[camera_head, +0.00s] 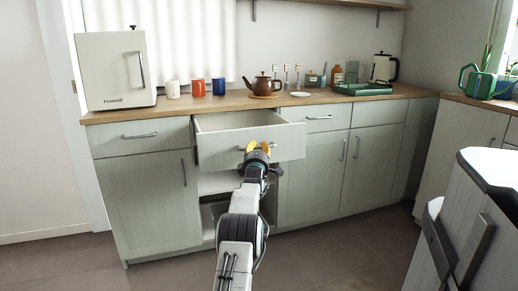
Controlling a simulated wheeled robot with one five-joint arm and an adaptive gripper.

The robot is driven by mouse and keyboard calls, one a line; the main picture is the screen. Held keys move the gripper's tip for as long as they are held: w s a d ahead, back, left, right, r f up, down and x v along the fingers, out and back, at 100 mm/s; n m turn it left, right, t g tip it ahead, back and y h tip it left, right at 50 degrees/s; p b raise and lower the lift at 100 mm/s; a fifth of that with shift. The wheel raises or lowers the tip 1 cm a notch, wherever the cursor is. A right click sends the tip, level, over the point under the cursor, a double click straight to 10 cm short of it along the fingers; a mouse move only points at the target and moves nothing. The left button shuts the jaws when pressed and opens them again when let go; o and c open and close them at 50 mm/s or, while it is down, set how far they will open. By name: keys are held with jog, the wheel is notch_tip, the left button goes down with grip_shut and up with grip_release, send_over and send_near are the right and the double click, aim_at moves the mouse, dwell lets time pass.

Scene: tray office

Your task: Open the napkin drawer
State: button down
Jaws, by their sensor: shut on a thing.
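A pale grey-green drawer (285,141) stands pulled out from the counter, left of the counter's middle. Its box is open at the top, and the part of the inside that shows looks empty. My gripper (257,147), with yellow fingers, is at the front of this drawer and shut on its handle (243,148). The gripper hides most of the handle. No label shows that this is the napkin drawer.
Closed drawers flank it on the left (140,137) and right (320,124). An open cabinet space lies below. The wooden countertop (225,103) holds a small white fridge (115,70), several mugs, a brown teapot (262,86) and a green tray (362,90). The floor in front is clear.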

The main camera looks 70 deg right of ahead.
jog(key=shift+w+a+f, duration=0.1)
jog(key=shift+w, duration=0.15)
jog(key=c, duration=1.5)
grip_release()
jog(key=shift+w, duration=0.1)
jog(key=o, duration=0.3)
jog(key=shift+s, duration=0.2)
jog(key=shift+o, duration=0.2)
jog(key=shift+s+a, duration=0.1)
jog(key=shift+a, duration=0.1)
jog(key=v, duration=1.1)
jog(key=shift+a, duration=0.2)
jog(key=shift+f, duration=0.1)
